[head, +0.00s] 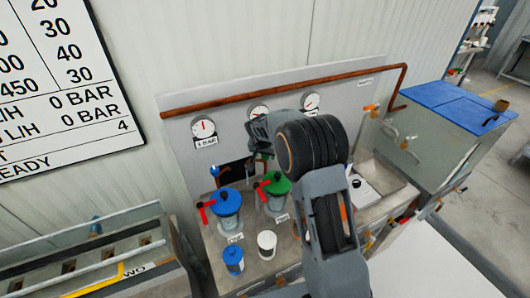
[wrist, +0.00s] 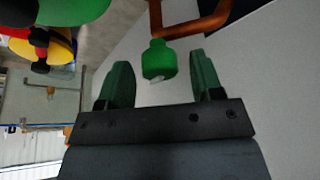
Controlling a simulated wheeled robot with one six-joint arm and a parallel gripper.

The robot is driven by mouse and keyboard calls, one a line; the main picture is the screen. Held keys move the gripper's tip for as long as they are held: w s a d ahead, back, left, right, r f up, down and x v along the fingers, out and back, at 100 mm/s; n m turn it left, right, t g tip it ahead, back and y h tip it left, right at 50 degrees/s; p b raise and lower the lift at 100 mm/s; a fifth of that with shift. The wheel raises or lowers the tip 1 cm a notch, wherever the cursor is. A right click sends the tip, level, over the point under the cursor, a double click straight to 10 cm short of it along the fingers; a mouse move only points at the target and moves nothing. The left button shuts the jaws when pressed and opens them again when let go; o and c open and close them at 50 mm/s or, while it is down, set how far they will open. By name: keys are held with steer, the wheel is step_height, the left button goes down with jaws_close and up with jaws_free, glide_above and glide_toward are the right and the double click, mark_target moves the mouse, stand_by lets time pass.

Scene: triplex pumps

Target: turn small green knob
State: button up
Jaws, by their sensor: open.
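The small green knob (wrist: 158,60) shows in the wrist view, at the end of a copper pipe (wrist: 192,30). My gripper (wrist: 160,62) is open, with one dark green finger to the left of the knob and the other to its right. Gaps show between the knob and both fingers, and nothing is held. I cannot tell how deep the knob sits between the fingertips. In the head view my gripper (head: 259,138) is near the back panel, below the middle gauge, and my arm covers part of it. I cannot make out the small knob there.
Below my gripper stand a green-lidded pump (head: 277,184) and a blue-lidded pump (head: 226,201), both with red handles. A blue jar (head: 233,261) and a white jar (head: 267,243) stand in front. A copper pipe (head: 340,77) runs along the panel top, above several gauges (head: 203,127).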

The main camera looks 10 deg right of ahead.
steer(key=shift+c, duration=0.2)
steer(key=c, duration=0.9)
steer(key=shift+o, duration=0.2)
steer(key=n+y+b, duration=0.1)
steer(key=n, duration=0.3)
steer(key=shift+d+t, duration=0.1)
steer(key=shift+t, duration=0.3)
steer(key=n+y+b, duration=0.2)
steer(key=n, duration=0.1)
steer(key=shift+f+n, duration=0.15)
steer(key=shift+n, duration=0.25)
steer(key=n+b, duration=0.2)
steer(key=n+y+b, duration=0.1)
steer(key=n+b, duration=0.1)
steer(key=shift+d+g+y, duration=0.1)
steer(key=shift+g+y, duration=0.2)
steer(key=n+g+y+b, duration=0.1)
steer(key=n+b, duration=0.1)
steer(key=n, duration=0.3)
steer(key=shift+b, duration=0.35)
steer(key=shift+r, duration=0.2)
